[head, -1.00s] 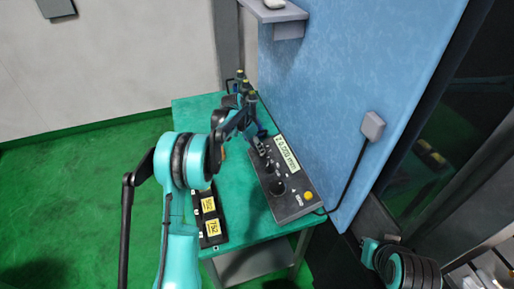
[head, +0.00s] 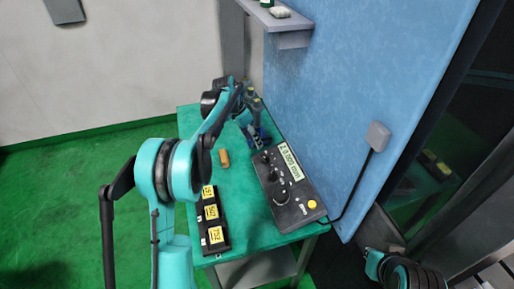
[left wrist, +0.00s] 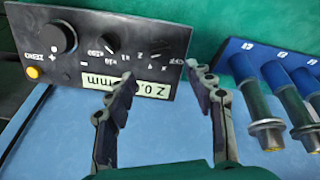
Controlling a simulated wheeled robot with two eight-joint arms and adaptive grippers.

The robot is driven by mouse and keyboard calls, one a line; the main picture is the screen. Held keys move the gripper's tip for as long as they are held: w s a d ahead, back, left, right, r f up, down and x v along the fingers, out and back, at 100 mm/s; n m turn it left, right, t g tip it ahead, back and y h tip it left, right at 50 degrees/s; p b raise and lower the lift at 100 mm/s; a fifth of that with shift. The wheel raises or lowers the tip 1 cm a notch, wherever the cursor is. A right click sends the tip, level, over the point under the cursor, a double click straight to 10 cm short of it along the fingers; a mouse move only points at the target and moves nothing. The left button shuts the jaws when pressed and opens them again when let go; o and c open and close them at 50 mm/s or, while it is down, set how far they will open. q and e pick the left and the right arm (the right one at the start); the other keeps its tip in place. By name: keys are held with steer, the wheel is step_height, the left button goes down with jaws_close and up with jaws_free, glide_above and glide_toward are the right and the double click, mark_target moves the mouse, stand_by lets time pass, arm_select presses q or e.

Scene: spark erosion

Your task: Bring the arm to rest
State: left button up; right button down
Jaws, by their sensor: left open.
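My left arm reaches in from the left in the head view, bent over the green-topped table (head: 245,180). Its gripper (head: 256,140) is above the far part of the table, close to the control panel and the tool rack. In the left wrist view the two fingers (left wrist: 160,74) are apart, with nothing held between them. The dark control panel (head: 286,188) with knobs, a yellow button and a display lies beyond them, also seen in the left wrist view (left wrist: 100,42). Part of my right arm shows at the lower right of the head view; its gripper is out of view.
A blue rack with several cylindrical tools (left wrist: 262,118) stands beside the fingers. A black tray with yellow number labels (head: 213,222) and a small orange-brown cylinder (head: 224,158) are on the table. A blue wall (head: 350,90) with a shelf (head: 275,18) rises behind.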

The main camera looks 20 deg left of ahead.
arm_select(q)
steer(key=shift+v, duration=0.85)
steer(key=s+d+r+n+t+y+b, duration=0.1)
steer(key=s+d+r+n, duration=0.15)
steer(key=s, duration=0.65)
steer(key=s+d+r+n+t+y+b, duration=0.1)
steer(key=s+d+r, duration=0.2)
steer(key=s, duration=0.5)
steer(key=s+f+n+t, duration=0.1)
steer(key=s+f, duration=0.1)
steer(key=s, duration=0.3)
steer(key=s+d+f+n+t+y+b, duration=0.1)
steer(key=s+f, duration=0.2)
steer(key=s, duration=0.3)
steer(key=s+f+n+t, duration=0.1)
steer(key=s+f, duration=0.1)
steer(key=s, duration=0.4)
steer(key=shift+d+f, duration=0.4)
